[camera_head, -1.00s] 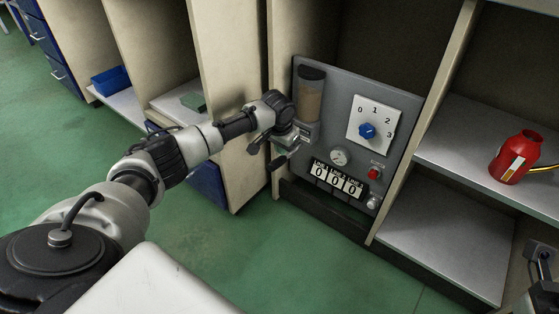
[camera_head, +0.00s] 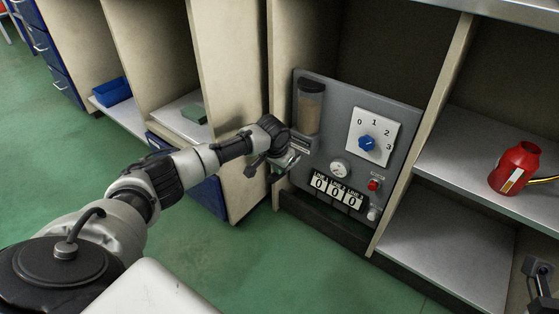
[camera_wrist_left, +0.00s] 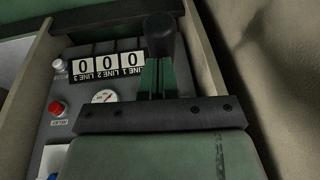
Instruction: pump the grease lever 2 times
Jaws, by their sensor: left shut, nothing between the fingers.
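The grey grease panel (camera_head: 330,110) stands in a cabinet bay, with a clear grease reservoir (camera_head: 309,105) at its upper left. The lever's black knob (camera_wrist_left: 163,36) shows in the left wrist view, just past and in line with my left fingertips; contact cannot be told. In the head view my wrist and gripper mostly hide the lever. My left gripper (camera_head: 285,164) is shut and empty at the panel's lower left; its green fingers show in the left wrist view (camera_wrist_left: 159,76). My right gripper (camera_head: 541,272) is at the lower right, away from the panel.
The panel carries a blue selector knob (camera_head: 367,143), a gauge (camera_head: 340,168), a red button (camera_head: 373,184) and three line counters (camera_head: 338,191) reading 0. A red can (camera_head: 516,168) stands on the right shelf. A cabinet side wall (camera_head: 236,90) is close left of my gripper.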

